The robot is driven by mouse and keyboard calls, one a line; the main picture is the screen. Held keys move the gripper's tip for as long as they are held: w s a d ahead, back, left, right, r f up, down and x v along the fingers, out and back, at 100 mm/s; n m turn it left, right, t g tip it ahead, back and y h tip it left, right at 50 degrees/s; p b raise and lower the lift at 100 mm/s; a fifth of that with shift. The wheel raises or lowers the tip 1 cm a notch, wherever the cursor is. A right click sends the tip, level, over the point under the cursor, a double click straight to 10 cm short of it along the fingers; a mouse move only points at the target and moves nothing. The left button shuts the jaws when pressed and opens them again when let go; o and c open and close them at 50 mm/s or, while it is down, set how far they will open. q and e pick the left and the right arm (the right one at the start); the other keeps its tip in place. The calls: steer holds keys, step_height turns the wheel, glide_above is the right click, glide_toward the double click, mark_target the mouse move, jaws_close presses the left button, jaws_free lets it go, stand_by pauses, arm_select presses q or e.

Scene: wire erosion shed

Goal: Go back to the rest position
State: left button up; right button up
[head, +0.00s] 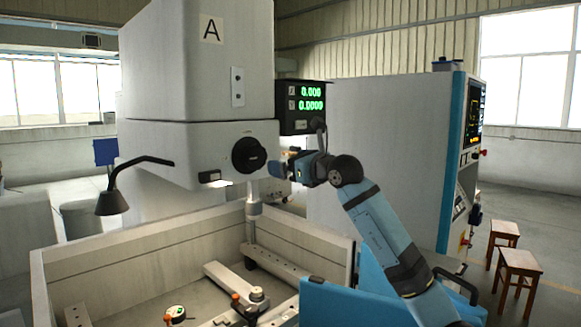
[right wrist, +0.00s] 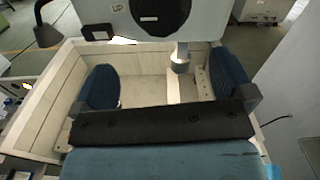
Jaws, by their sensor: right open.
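My right gripper (head: 278,168) is raised in front of the wire erosion machine's grey head (head: 200,60), just right of its round black knob (head: 249,155). In the right wrist view its two blue finger pads (right wrist: 165,85) stand wide apart with nothing between them. The knob (right wrist: 163,10) shows beyond them at the top edge. In the head view I cannot tell whether a finger touches the knob; in the wrist view they look apart. My right arm reaches up from the lower right. My left gripper is not in view.
Below is an open tank with pale walls (head: 140,245), holding clamping bars (head: 228,274) and small fixtures. A lamp (head: 112,200) hangs at left. A display (head: 306,100) and control cabinet (head: 375,130) stand behind my arm. Two wooden stools (head: 518,262) stand at right.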

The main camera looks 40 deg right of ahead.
stand_by(0.5)
steer(key=s+a+f+m+y+p, duration=0.1)
steer(key=a+f+m+y, duration=0.15)
steer(key=a+f, duration=0.45)
steer(key=s+a+f+m+g+y, duration=0.15)
steer(key=a+f+y, duration=0.3)
steer(key=f, duration=0.45)
steer(key=s+a+f+m+y+p, duration=0.1)
steer(key=s+a+f+m+y, duration=0.15)
steer(key=a+f, duration=0.5)
steer(key=s+a+f+m+h+p, duration=0.1)
steer(key=s+a+f+m+h, duration=0.25)
steer(key=s+f+m, duration=0.65)
steer(key=s+a+f+m+h+p, duration=0.1)
steer(key=s+a+f+m+h, duration=0.4)
steer(key=f+m, duration=0.8)
steer(key=s+a+f+m+g, duration=0.2)
steer(key=s+f+m, duration=0.1)
steer(key=s+f, duration=0.2)
steer(key=s+a+f+m+g+y, duration=0.1)
steer(key=s+a+f+m+g, duration=0.1)
steer(key=s+f, duration=0.4)
steer(key=s+m+g, duration=0.1)
steer(key=s, duration=0.2)
steer(key=shift+s+f, duration=0.25)
steer(key=shift+s, duration=0.1)
steer(key=shift+g, duration=0.25)
